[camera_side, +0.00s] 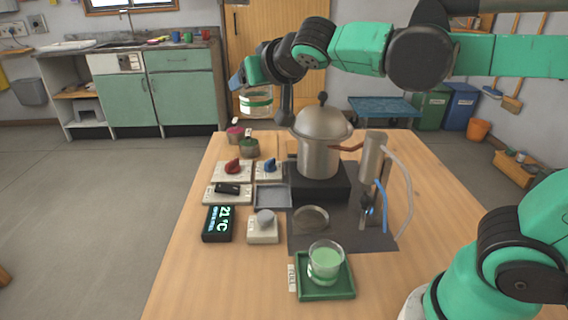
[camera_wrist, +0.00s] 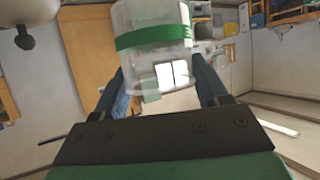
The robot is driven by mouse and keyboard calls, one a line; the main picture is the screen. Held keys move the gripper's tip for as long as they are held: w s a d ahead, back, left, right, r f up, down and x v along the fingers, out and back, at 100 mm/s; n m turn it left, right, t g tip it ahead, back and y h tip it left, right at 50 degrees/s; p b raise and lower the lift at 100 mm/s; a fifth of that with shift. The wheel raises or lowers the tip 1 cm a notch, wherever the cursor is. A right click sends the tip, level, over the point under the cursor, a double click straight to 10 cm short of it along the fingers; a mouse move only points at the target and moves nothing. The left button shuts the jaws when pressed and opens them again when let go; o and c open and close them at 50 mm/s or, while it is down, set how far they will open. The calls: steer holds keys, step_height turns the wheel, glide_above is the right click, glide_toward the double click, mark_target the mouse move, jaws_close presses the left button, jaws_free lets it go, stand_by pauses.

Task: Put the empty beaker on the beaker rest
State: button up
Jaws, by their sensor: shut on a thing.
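My gripper (camera_side: 262,92) is shut on a clear glass beaker (camera_side: 257,104) with a green band, and no liquid shows in it. The beaker hangs upright in the air beyond the table's far left part. In the wrist view the beaker (camera_wrist: 150,60) sits between the two blue fingers of my gripper (camera_wrist: 165,85). A round grey disc (camera_side: 311,218) lies on the dark mat in front of the still, and a shallow grey square tray (camera_side: 273,197) lies left of it. I cannot tell for sure which is the beaker rest.
The steel still (camera_side: 318,150) stands on a black block, with a condenser (camera_side: 372,160) and hoses on its right. A green tray (camera_side: 326,292) holds a beaker of green liquid (camera_side: 325,263). Knob boxes, a temperature display (camera_side: 218,223) and small pots (camera_side: 249,148) fill the left side.

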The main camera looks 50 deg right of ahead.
steer(key=s+f+n+y, duration=0.3)
steer(key=s+f+y, duration=0.1)
steer(key=f, duration=0.4)
steer(key=a+f+m+h, duration=0.2)
steer(key=a+f+h, duration=0.15)
steer(key=a, duration=0.25)
steer(key=s+a+r+m+g+h, duration=0.4)
steer(key=a+r+m+g+h, duration=0.1)
steer(key=r+m+h, duration=0.2)
steer(key=shift+s+a+r+m, duration=0.2)
steer(key=shift+s+r+m, duration=0.1)
steer(key=shift+m, duration=0.6)
steer(key=shift+f, duration=0.1)
step_height(320, 180, down, 19)
steer(key=shift+f, duration=0.2)
steer(key=o, duration=1.4)
steer(key=shift+f, duration=0.1)
